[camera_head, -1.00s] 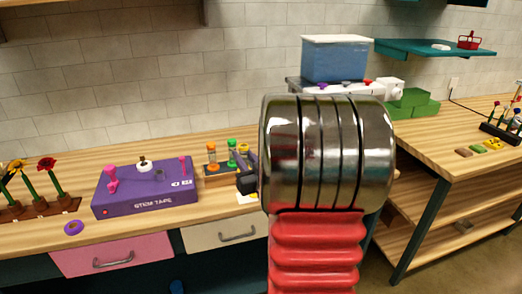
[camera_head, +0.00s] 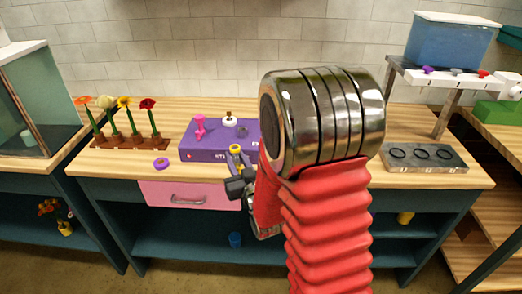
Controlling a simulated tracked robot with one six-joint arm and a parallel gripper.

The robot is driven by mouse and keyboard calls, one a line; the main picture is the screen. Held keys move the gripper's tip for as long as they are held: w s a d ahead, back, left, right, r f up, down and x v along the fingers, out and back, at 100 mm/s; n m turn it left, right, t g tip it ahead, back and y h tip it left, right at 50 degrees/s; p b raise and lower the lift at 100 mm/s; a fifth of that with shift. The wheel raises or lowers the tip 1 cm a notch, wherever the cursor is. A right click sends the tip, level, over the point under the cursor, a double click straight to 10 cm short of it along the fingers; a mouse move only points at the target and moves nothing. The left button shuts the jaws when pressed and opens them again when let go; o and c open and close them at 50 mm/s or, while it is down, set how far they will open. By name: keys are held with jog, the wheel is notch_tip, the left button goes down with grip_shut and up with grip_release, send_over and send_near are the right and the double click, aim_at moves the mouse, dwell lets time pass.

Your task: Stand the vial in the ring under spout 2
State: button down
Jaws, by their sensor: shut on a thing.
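My gripper (camera_head: 238,172) is shut on the yellow-topped vial (camera_head: 235,149) and holds it about upright, in front of the purple stem tape box. The vial's lower part is hidden by the gripper. The spout ends are too small to make out.
The blue tank (camera_head: 452,42) sits above the taps. The purple box (camera_head: 205,143) and flower rack (camera_head: 128,140) stand to the left, with a purple tape roll (camera_head: 161,163) in front. My arm hides the bench middle. A glass case (camera_head: 40,95) is at far left.

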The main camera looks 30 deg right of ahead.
jog(key=w+a+f+n+y, duration=0.1)
jog(key=w+a+f, duration=0.1)
jog(key=a, duration=0.7)
jog(key=shift+w+a+f+y, duration=0.35)
jog(key=shift+w+y, duration=0.05)
jog(key=shift+w, duration=0.05)
jog(key=shift+a, duration=0.1)
